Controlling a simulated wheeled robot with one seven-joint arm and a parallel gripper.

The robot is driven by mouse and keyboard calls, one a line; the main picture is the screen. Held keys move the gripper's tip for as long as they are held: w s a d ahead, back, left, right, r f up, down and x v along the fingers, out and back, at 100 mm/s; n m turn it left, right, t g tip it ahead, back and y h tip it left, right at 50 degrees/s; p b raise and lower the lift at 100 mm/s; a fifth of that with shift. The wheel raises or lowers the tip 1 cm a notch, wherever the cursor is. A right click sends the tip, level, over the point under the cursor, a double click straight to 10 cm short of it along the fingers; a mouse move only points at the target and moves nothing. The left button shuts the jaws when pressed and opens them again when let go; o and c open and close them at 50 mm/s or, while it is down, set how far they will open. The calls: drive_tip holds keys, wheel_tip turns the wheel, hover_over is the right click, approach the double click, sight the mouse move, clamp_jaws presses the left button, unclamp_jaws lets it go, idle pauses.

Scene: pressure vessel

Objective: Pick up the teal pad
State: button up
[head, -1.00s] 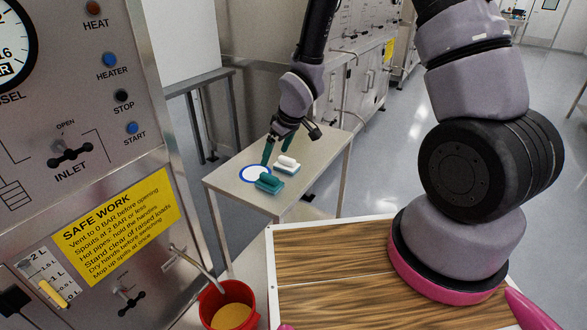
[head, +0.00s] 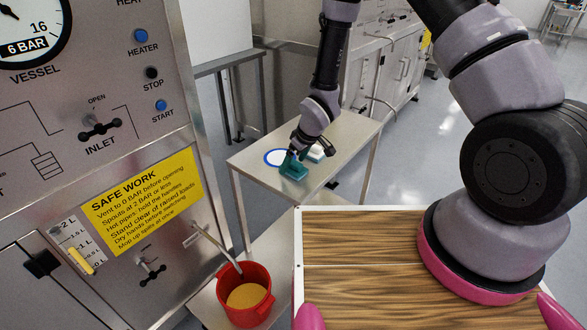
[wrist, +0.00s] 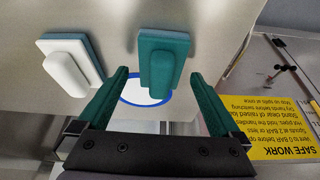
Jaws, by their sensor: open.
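The teal pad (head: 293,173), a flat block with a raised teal handle, lies on a small metal side table (head: 247,163). In the wrist view the teal pad (wrist: 164,58) is ahead of my gripper, with its handle lined up between the fingers. My gripper (head: 297,160) is open and close over the pad in the head view, partly covering it. In the wrist view its two green fingers (wrist: 160,80) stand apart on either side of the handle. I cannot tell whether they touch the pad.
A similar pad with a white handle (wrist: 70,62) lies beside the teal one, left in the wrist view. A blue-ringed white disc (head: 272,157) is on the table. The control panel (head: 100,130) stands left, and a red pot (head: 246,310) stands nearer under a spout.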

sight(293, 161)
drive_tip(key=shift+a+f, duration=0.1)
drive_tip(key=shift+f, duration=0.2)
drive_tip(key=c, duration=1.4)
wheel_tip(293, 161, up, 10)
drive_tip(key=shift+r, duration=0.1)
